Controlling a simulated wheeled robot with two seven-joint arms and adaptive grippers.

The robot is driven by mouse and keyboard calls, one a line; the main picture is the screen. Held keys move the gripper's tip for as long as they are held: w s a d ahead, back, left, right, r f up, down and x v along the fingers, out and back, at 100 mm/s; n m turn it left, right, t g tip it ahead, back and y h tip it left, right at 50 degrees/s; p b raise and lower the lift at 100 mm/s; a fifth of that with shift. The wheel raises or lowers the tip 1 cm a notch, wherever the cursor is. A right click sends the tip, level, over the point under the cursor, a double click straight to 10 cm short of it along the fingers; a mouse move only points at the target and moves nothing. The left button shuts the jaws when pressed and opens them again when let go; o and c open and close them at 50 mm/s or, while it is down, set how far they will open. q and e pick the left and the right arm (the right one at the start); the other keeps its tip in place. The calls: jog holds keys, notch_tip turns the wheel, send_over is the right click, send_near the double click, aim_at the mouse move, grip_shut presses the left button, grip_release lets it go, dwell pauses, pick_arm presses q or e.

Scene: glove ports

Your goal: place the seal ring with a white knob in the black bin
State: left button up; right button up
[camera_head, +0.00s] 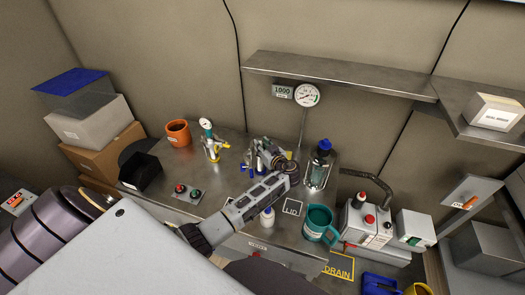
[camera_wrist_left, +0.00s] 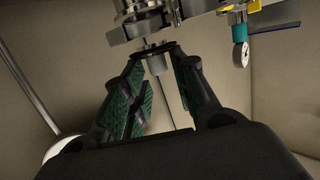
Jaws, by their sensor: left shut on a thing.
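My left gripper (camera_head: 262,152) is over the back middle of the metal bench, by a metal fitting. The left wrist view shows its green-padded fingers (camera_wrist_left: 160,68) with a small pale grey-white knob (camera_wrist_left: 156,64) under a dark flat ring (camera_wrist_left: 153,48) between the tips. It looks like the seal ring with a white knob, shut in the fingers. A metal fitting (camera_wrist_left: 130,30) is right beside the ring; I cannot tell if they touch. In the head view the ring is hidden by the gripper. The black bin (camera_head: 140,171) stands at the bench's left end. My right gripper is not in view.
A gauge fitting with yellow parts (camera_head: 213,147) stands between the bin and my left gripper. A capped glass jar (camera_head: 318,170), white bottle (camera_head: 267,217) and teal mug (camera_head: 319,224) are at right.

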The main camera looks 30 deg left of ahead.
pick_arm(q)
jog(key=shift+f, duration=1.5)
jog(key=o, duration=0.9)
jog(key=shift+c, duration=0.2)
